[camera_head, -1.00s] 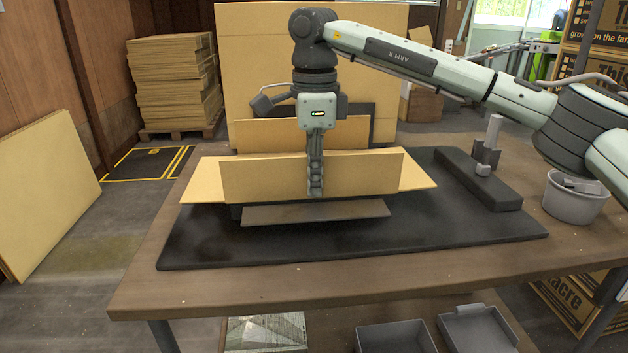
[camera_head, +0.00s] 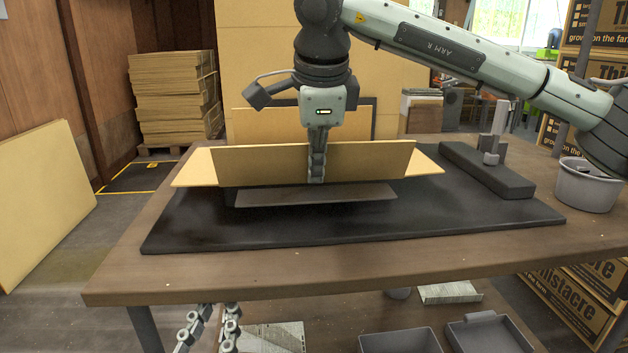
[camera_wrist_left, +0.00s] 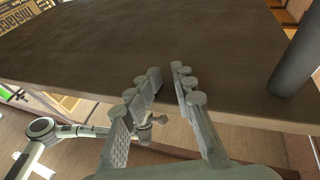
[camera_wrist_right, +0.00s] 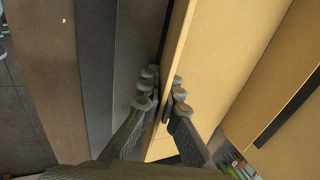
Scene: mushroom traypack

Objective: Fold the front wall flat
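The front wall (camera_head: 260,165) of the yellow cardboard tray blank stands upright in the head view, with a side flap (camera_head: 194,168) spreading flat to the left and another to the right (camera_head: 428,165). My right gripper (camera_head: 317,178) points down at the wall's middle, one finger in front of it. In the right wrist view, the wall's edge (camera_wrist_right: 178,45) runs between the two fingers (camera_wrist_right: 165,82); whether they press on it cannot be told. My left gripper (camera_head: 212,318) hangs below the table's front edge, fingers apart and empty, as its wrist view (camera_wrist_left: 165,72) also shows.
The tray is on a black mat (camera_head: 200,235) on the brown table (camera_head: 330,280), with a dark strip (camera_head: 315,196) in front. A taller back panel (camera_head: 270,122) stands behind. A grey bar (camera_head: 490,172) and a round pot (camera_head: 587,190) sit at the right. The mat's front is clear.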

